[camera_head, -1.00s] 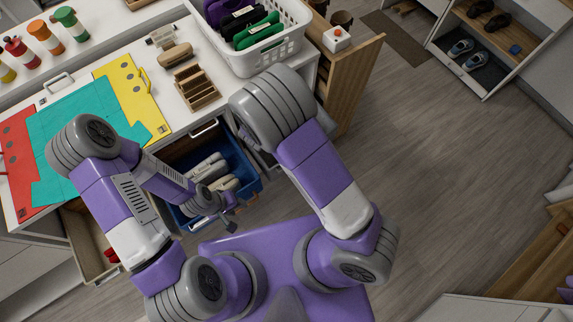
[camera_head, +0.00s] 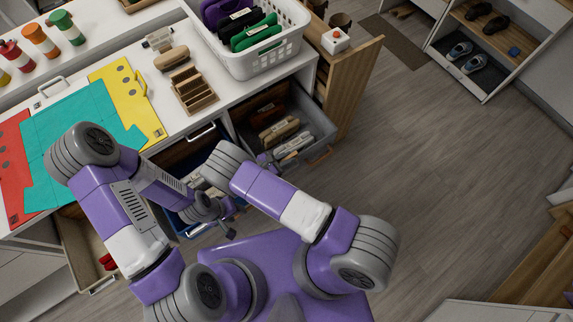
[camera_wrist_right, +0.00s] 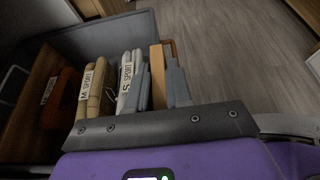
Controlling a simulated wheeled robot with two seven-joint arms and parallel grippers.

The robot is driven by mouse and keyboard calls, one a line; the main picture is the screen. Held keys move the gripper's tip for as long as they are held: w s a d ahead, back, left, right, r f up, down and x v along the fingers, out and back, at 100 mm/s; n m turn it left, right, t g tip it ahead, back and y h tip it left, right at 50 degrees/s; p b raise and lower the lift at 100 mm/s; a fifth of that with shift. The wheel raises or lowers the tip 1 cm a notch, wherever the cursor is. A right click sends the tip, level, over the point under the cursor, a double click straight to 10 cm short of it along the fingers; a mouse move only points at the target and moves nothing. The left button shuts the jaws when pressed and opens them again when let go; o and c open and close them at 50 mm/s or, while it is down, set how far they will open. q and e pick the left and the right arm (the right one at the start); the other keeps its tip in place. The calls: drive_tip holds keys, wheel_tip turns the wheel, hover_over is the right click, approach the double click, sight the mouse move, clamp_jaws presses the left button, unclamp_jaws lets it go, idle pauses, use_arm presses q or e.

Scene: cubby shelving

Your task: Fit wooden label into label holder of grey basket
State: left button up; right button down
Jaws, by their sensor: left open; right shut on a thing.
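The grey basket (camera_head: 322,118) stands pulled out below the counter, and its grey wall (camera_wrist_right: 105,38) fills the upper left of the right wrist view. My right gripper (camera_wrist_right: 158,92) is shut on the wooden label (camera_wrist_right: 157,74), a thin upright light-brown piece between its grey fingers. It is at the basket's near side, beside the packed items; I cannot tell how far apart they are. The label holder cannot be made out. My left gripper (camera_head: 226,222) is open and appears empty, at the blue basket (camera_head: 188,228), partly hidden by its arm.
Several wrapped items (camera_wrist_right: 92,88) with "SPORT" tags stand inside the grey basket. A white basket (camera_head: 270,62) and a small wooden rack (camera_head: 194,90) stand on the counter above. A wooden drawer front (camera_head: 355,75) sticks out right of the grey basket.

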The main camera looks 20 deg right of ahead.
wheel_tip(320, 180, down, 4)
drive_tip(key=shift+f+b, duration=0.2)
drive_tip(key=shift+b, duration=0.3)
drive_tip(key=shift+r, duration=0.1)
drive_tip(key=shift+f, duration=0.2)
drive_tip(key=c, duration=1)
unclamp_jaws()
drive_tip(key=shift+c, duration=0.2)
drive_tip(key=shift+r, duration=0.1)
